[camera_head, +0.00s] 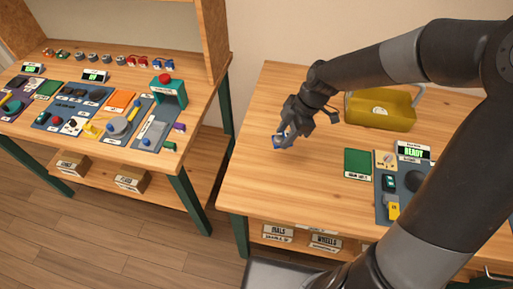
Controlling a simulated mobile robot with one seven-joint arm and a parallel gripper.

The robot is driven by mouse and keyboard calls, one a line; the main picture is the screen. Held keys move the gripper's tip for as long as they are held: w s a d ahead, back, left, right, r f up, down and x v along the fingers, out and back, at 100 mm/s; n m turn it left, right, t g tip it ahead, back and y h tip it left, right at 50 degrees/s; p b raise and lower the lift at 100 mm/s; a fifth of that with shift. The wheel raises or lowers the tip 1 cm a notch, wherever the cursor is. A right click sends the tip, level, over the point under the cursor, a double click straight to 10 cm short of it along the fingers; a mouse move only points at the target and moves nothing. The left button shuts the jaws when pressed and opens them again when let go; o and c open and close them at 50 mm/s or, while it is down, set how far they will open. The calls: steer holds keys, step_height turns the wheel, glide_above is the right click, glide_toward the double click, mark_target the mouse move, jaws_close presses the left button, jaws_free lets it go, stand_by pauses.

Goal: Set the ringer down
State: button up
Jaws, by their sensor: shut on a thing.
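My gripper (286,134) is over the left part of the right-hand wooden table (262,185), pointing down and to the left. The fingers hide part of the piece. It is low over the wood, but I cannot tell whether it touches the table.
A yellow-green phone shell (381,110) lies at the back of the table. A green mat (357,163), a grey-blue mat with parts and a READY display (413,152) are at the right. Bare wood surrounds my gripper. A second workbench (95,148) stands at the left.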

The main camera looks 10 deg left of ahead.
steer(key=a+f, duration=0.1)
steer(key=a, duration=0.1)
steer(key=a+f, duration=0.2)
steer(key=a, duration=0.1)
steer(key=a+f, duration=0.2)
steer(key=a, duration=0.1)
steer(key=shift+a, duration=0.1)
steer(key=shift+w+f, duration=0.1)
steer(key=shift+f, duration=1.85)
steer(key=shift+f, duration=0.1)
steer(key=o, duration=1.1)
steer(key=v, duration=1.2)
